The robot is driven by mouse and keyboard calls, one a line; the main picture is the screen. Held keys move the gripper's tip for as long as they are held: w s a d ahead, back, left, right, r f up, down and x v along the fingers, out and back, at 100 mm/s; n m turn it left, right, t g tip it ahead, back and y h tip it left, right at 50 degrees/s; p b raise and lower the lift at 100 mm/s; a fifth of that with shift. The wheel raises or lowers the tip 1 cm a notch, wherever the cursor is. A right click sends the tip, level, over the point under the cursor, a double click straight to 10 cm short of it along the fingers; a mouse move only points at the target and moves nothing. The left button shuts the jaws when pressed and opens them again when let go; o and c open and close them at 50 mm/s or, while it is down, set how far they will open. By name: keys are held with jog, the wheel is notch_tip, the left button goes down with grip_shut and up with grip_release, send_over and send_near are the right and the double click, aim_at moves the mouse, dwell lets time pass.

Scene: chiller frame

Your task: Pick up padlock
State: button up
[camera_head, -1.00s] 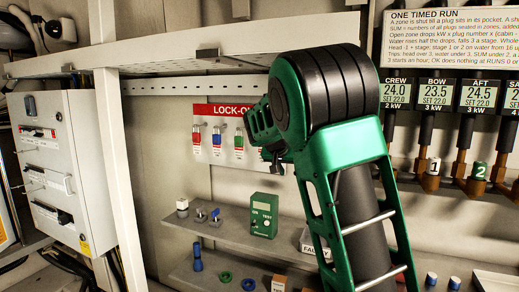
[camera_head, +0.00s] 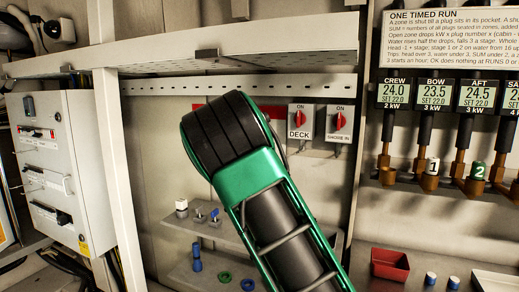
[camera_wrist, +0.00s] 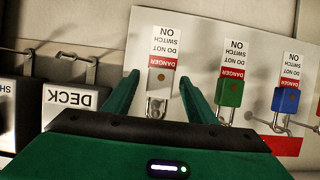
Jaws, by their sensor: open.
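The wrist view is turned upside down. In it a dull grey-brown padlock (camera_wrist: 159,78) with a metal shackle and a red and white danger tag hangs on the lock-out board (camera_wrist: 195,30). A green padlock (camera_wrist: 230,93) and a blue padlock (camera_wrist: 285,101) hang to its right, each with a similar tag. My gripper (camera_wrist: 161,78) is open, one finger on each side of the grey-brown padlock in the picture. Whether it touches the padlock, I cannot tell. In the head view my arm hides the gripper and the padlocks.
Switch boxes marked DECK (camera_head: 301,121) and SHORE (camera_head: 339,122) are mounted beside the board. A shelf (camera_head: 215,232) with small parts lies below, and an overhead ledge (camera_head: 240,62) runs above. A red tray (camera_head: 389,264) stands at lower right.

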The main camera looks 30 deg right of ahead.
jog(key=x, duration=0.5)
jog(key=shift+c, duration=0.7)
jog(key=shift+r, duration=0.1)
jog(key=c, duration=1.1)
jog(key=shift+c, duration=0.2)
jog(key=s+a+r, duration=0.1)
jog(key=s+a, duration=1)
jog(key=a, duration=0.3)
jog(key=shift+a+r, duration=0.15)
jog(key=shift+r, duration=0.05)
